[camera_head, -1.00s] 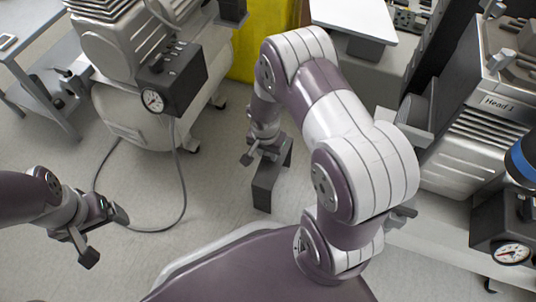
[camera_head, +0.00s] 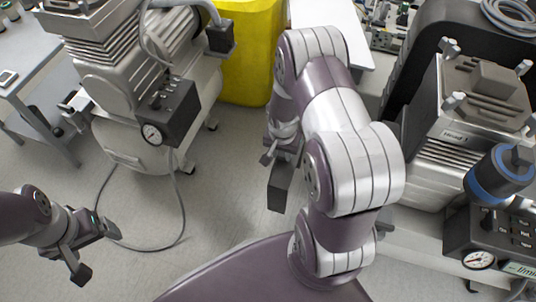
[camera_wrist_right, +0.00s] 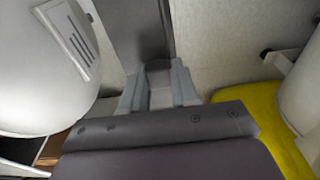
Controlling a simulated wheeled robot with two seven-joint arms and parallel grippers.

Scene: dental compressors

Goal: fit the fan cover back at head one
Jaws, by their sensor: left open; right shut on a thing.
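The fan cover, a dark grey box-like piece (camera_head: 281,187), hangs below my right gripper (camera_head: 283,155), which is shut on it above the floor. In the right wrist view, the cover's grey panel (camera_wrist_right: 140,28) lies between and beyond the fingers (camera_wrist_right: 158,85). The compressor head labelled Head 1 (camera_head: 470,128) stands at the right, well apart from the cover. My right arm hides part of its left side, so I cannot see where the cover fits. My left gripper (camera_head: 92,252) is open and empty above the floor at the lower left.
Another compressor (camera_head: 135,95) with a gauge box (camera_head: 168,112) and a hose (camera_head: 183,215) stands at the left. A yellow bin (camera_head: 250,60) stands behind. A blue-ringed cylinder (camera_head: 497,175) and a gauge panel (camera_head: 480,259) are at the right. Floor between the compressors is clear.

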